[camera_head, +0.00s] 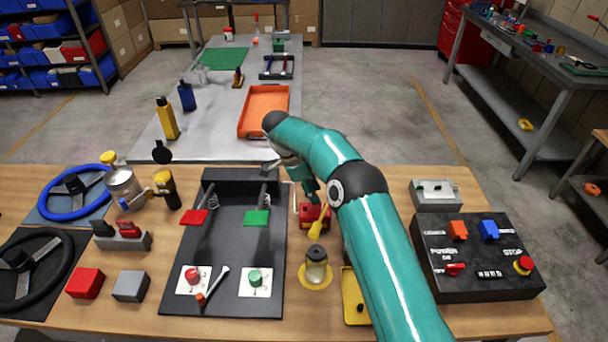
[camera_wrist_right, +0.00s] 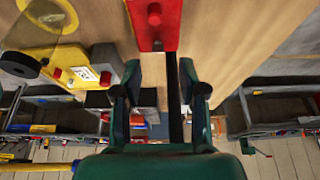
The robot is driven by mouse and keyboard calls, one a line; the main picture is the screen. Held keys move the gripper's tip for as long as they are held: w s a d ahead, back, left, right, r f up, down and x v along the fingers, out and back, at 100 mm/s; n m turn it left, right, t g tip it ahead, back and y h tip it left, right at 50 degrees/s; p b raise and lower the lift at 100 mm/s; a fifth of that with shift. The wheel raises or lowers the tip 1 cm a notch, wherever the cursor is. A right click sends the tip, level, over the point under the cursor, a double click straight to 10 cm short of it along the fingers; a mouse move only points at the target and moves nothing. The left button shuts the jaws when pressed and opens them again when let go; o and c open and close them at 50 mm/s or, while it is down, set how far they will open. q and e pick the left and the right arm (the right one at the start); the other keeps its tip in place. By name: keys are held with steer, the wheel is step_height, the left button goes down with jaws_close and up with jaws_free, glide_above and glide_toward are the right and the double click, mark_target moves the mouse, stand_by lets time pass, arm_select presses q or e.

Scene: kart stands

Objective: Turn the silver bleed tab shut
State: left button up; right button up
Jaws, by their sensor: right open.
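I cannot pick out the silver bleed tab for certain in either view. A red block (camera_head: 313,214) sits on the bench beside the black tray, close below my right gripper (camera_head: 311,190). In the right wrist view the red block (camera_wrist_right: 153,24), with a round red knob on top, lies beyond the fingertips. My right gripper (camera_wrist_right: 160,82) is open, with nothing gripped. The dark edge strip behind shows between its fingers. In the head view the arm partly hides the gripper. My left gripper is not in view.
A yellow-handled tool (camera_head: 318,228) and a jar on a yellow disc (camera_head: 316,281) stand near the red block. The black tray (camera_head: 235,215) is to the left, the switch box (camera_head: 478,262) to the right. A silver canister (camera_head: 122,187) stands further left.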

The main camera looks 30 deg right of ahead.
steer(key=v, duration=0.7)
steer(key=shift+r, duration=0.15)
steer(key=shift+w, duration=0.1)
